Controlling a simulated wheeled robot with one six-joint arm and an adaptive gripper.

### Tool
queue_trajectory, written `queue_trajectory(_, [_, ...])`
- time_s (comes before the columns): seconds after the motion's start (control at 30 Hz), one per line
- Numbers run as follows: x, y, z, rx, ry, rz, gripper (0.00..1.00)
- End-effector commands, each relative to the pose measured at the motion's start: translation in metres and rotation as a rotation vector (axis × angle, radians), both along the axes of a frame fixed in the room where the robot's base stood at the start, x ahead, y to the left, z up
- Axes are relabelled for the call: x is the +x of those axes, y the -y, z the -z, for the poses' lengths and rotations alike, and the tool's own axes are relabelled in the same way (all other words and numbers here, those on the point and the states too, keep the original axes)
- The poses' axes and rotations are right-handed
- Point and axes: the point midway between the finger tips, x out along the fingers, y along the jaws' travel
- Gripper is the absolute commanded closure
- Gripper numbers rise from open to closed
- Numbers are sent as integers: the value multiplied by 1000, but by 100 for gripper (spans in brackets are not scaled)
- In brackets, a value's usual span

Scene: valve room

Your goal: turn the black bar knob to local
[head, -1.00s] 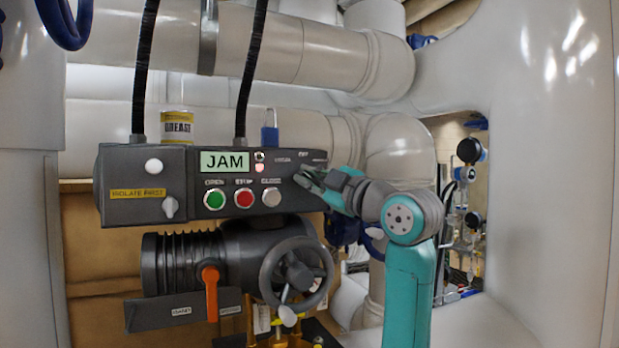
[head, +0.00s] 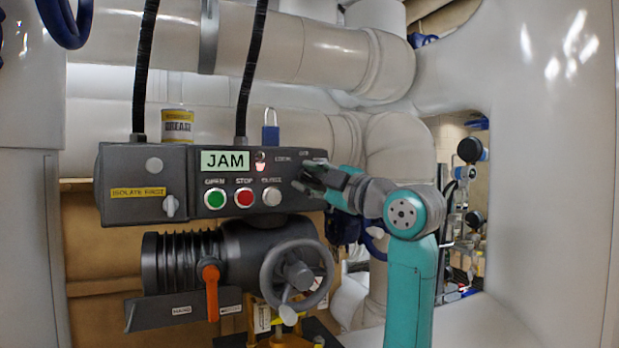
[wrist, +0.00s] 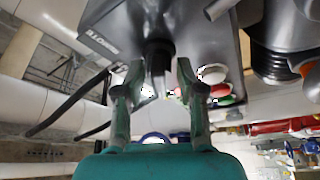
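The grey control box (head: 150,185) shows a JAM display and stands ahead in the head view. My gripper (head: 308,180) is at the right end of its front face. The black bar knob (wrist: 158,58) shows in the wrist view between the two fingers of my gripper (wrist: 156,78). The fingers are apart, one on each side of the knob, with gaps visible beside it. In the head view my fingers mostly hide the knob. Small labels sit above it, too blurred to read surely; its pointing direction cannot be told.
Green (head: 215,198), red (head: 244,198) and grey (head: 271,196) push buttons sit left of my gripper. A handwheel (head: 297,278) and an orange lever (head: 211,292) are below. A blue padlock (head: 270,134) and a grease can (head: 178,126) stand on top.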

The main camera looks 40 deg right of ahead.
Motion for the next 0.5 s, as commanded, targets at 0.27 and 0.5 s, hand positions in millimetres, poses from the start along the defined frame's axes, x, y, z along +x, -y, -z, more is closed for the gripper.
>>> queue_trajectory(0.27, [-2, 0, 0, 0, 1, 0, 62])
queue_trajectory(0.5, [-30, 2, 6, -1, 2, 3, 62])
